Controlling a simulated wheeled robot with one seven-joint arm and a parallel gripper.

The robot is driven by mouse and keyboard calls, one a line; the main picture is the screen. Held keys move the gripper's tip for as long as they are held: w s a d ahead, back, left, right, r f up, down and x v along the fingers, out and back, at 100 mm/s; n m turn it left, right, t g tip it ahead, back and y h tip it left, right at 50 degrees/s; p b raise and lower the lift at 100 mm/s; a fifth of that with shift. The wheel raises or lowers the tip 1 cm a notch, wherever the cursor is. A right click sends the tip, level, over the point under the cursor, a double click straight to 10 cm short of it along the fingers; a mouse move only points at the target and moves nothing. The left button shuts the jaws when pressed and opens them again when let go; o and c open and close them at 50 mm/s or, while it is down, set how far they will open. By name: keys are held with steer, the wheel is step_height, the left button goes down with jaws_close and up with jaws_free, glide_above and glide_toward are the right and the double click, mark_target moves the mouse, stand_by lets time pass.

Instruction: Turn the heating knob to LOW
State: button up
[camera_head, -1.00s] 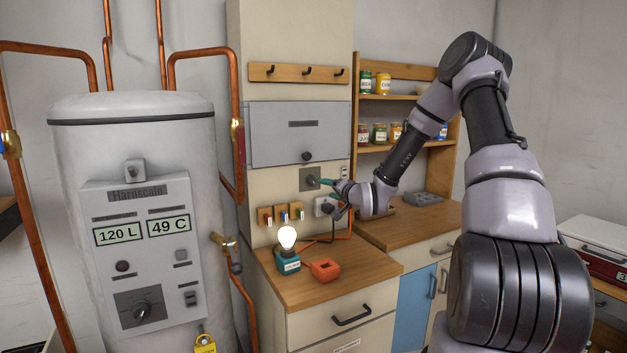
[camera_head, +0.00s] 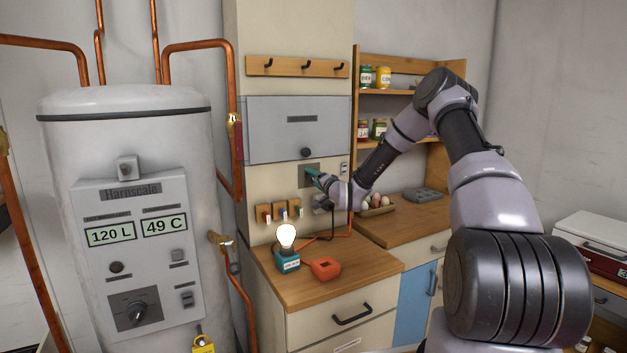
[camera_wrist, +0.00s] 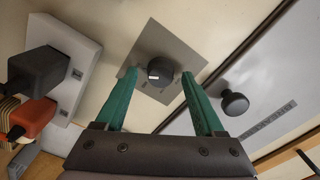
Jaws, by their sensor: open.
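A dark round knob (camera_wrist: 157,70) with a pale mark sits on a square grey plate (camera_wrist: 165,52) on the wall. The lettering around it is too small to read. My gripper (camera_wrist: 161,76) is open, its two green fingers on either side of this knob. I cannot tell whether they touch it. In the head view my gripper (camera_head: 309,172) is at the grey wall plate (camera_head: 304,182) and hides the knob. Another dark dial (camera_head: 137,312) is on the boiler front. I cannot read which knob is for heating.
A black cabinet knob (camera_wrist: 234,102) is close to my right finger. A socket block with plugs (camera_wrist: 55,75) is on the left.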

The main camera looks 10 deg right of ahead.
steer(key=shift+w+a, duration=0.1)
steer(key=shift+w, duration=0.2)
jaws_close()
